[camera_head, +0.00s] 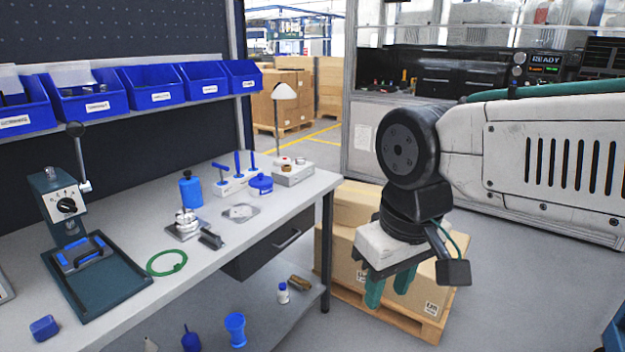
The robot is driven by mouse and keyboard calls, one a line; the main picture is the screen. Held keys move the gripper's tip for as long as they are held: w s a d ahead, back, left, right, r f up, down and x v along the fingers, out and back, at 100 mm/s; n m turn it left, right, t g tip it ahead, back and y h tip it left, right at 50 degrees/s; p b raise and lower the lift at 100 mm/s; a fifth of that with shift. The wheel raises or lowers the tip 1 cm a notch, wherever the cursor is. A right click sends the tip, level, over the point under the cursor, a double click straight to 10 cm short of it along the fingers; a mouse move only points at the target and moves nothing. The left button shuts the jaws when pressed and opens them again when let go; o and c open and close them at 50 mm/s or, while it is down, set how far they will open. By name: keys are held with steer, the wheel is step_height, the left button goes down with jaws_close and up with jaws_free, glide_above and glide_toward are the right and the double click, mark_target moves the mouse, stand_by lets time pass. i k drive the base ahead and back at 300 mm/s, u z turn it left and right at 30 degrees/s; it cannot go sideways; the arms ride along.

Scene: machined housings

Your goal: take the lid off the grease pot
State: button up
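A low round blue pot (261,187) with a lid and a small knob sits on the workbench, near its back right; it looks like the grease pot, and its lid appears to be on. A taller blue canister (190,194) with a narrow top stands to its left. My gripper (388,290) hangs to the right of the bench, pointing down, with its two green fingers apart and nothing visible between them. It is well away from the pot, in front of stacked cardboard boxes.
Blue-handled tools in a white block (232,184) stand close by the pot. A pale block with small parts (292,172) is to its right. A metal part (185,225), green ring (166,262) and lever press (75,245) occupy the bench (215,262). Boxes (345,262) stand beyond its right edge.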

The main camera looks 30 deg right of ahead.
mark_target(260, 181)
steer(key=z, duration=0.8)
steer(key=i, duration=1.5)
steer(key=u, duration=0.6)
steer(key=i, duration=0.6)
steer(key=u, duration=0.5)
